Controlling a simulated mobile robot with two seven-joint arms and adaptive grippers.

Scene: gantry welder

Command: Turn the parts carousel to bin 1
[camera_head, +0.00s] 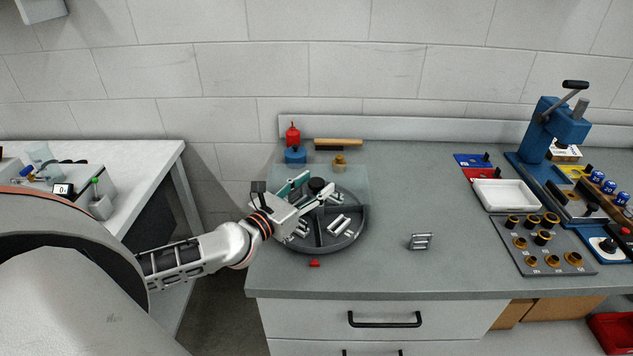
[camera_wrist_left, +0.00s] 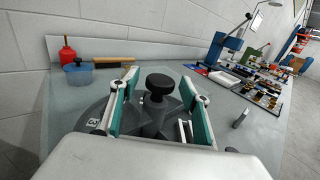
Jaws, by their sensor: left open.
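The parts carousel (camera_head: 361,222) is a round dark grey tray split into compartments by dividers, on the left part of the bench. Metal parts (camera_head: 341,225) lie in its front compartments. A black knob (camera_wrist_left: 160,83) stands on a post at its centre. My left gripper (camera_head: 319,183) reaches over the carousel from the left. Its teal-padded fingers are open, one on each side of the knob in the left wrist view, with gaps showing. A red triangular marker (camera_head: 315,263) lies at the carousel's front. Other labels are hidden or unreadable.
A red bottle (camera_head: 293,135), a blue container (camera_head: 295,155) and a wooden-handled tool (camera_head: 338,142) sit behind the carousel. A small metal bracket (camera_head: 420,241) lies to the right. A blue press (camera_head: 560,125) and a white tray (camera_head: 506,195) stand further right. The middle bench is mostly clear.

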